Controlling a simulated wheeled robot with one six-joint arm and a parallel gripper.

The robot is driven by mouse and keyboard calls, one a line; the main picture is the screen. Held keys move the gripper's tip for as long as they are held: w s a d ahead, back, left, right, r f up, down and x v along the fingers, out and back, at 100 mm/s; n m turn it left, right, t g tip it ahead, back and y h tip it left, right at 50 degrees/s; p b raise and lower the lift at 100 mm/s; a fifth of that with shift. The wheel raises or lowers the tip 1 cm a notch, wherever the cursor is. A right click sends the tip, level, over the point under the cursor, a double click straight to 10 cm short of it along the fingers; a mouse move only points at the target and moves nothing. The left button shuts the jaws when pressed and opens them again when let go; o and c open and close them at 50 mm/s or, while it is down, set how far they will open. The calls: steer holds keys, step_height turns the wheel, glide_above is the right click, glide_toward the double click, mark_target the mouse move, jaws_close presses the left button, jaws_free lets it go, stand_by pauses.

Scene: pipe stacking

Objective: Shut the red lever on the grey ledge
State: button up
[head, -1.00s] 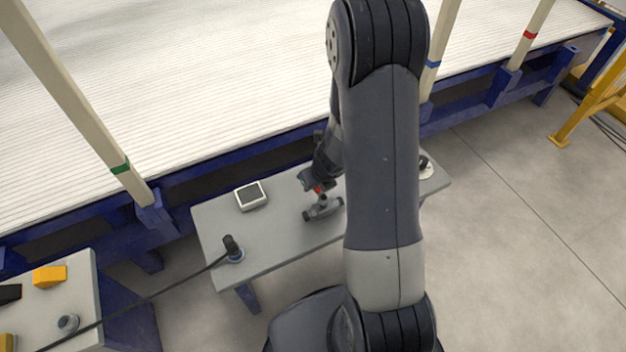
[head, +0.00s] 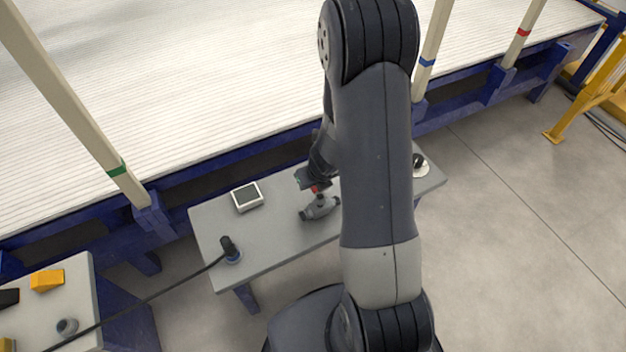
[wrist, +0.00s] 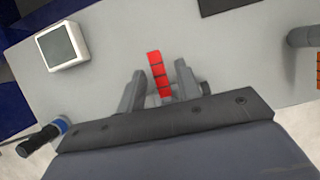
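The red lever (wrist: 157,72) shows in the wrist view as a long segmented bar pointing up the picture, leaning slightly left. My gripper (wrist: 160,78) is open, with one finger on each side of the lever and narrow gaps visible. The lever's lower end is hidden behind my gripper body. In the head view, a small part of the red lever (head: 316,188) shows under my gripper (head: 311,182), above a grey valve body (head: 320,208) on the grey ledge (head: 275,235). My arm hides part of the ledge.
A white-framed box with a dark screen (head: 247,197) lies left of the valve. A black-handled plug (head: 230,250) with a cable stands near the ledge's left end. A black knob on a white disc (head: 420,165) is at the right end. A blue-framed bed (head: 170,200) runs behind.

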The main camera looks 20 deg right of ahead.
mark_target(320, 196)
steer(key=p+v, duration=0.7)
steer(key=v, duration=0.4)
steer(key=shift+f, duration=0.25)
steer(key=b+x, duration=0.7)
steer(key=x, duration=0.3)
steer(key=shift+w+f, duration=0.2)
steer(key=shift+f, duration=0.05)
steer(key=shift+r, duration=0.1)
